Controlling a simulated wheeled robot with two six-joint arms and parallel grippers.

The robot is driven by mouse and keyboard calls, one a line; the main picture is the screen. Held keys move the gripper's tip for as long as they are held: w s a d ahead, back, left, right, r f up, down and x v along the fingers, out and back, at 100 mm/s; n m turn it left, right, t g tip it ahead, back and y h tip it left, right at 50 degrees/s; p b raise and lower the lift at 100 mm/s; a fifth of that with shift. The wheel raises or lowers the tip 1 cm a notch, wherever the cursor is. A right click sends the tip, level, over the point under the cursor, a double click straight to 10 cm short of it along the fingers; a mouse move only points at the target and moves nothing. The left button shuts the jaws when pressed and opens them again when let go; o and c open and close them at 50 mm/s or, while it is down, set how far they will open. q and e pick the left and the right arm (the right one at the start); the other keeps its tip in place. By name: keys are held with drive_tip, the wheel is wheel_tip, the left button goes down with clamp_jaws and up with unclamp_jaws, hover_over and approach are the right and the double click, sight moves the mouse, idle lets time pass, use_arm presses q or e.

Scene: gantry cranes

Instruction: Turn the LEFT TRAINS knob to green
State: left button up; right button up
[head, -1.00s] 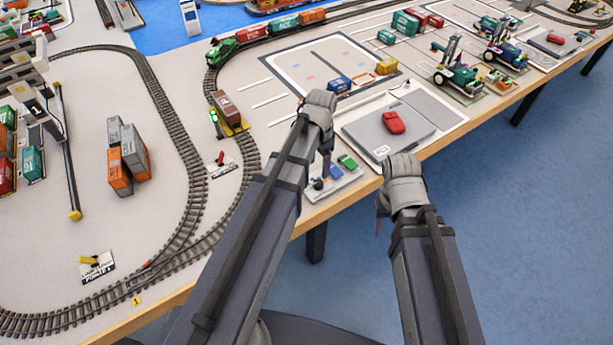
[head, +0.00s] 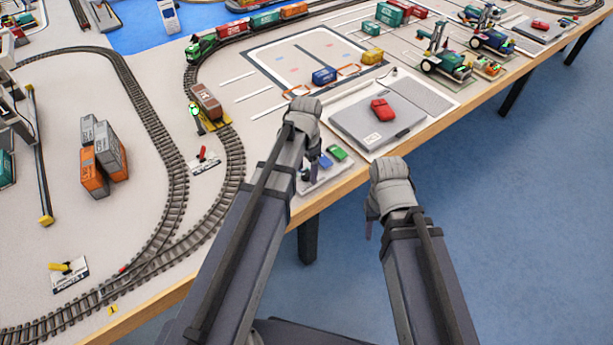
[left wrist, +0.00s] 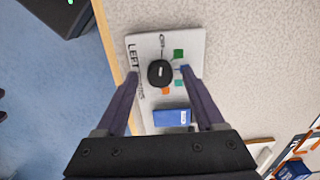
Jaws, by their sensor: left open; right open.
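The LEFT TRAINS panel (left wrist: 146,44) is a light grey plate at the table edge, partly labelled in the left wrist view. In the head view, my left gripper (head: 311,172) hangs over the panel (head: 331,176) and hides the knob. My right gripper (head: 369,226) is empty, off the table edge.
Rail track (head: 232,160) and a red lever (head: 203,154) are to the left. Blue floor is clear at right.

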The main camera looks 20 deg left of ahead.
use_arm(q)
drive_tip(key=shift+f, duration=0.15)
drive_tip(key=shift+c, duration=0.3)
clamp_jaws()
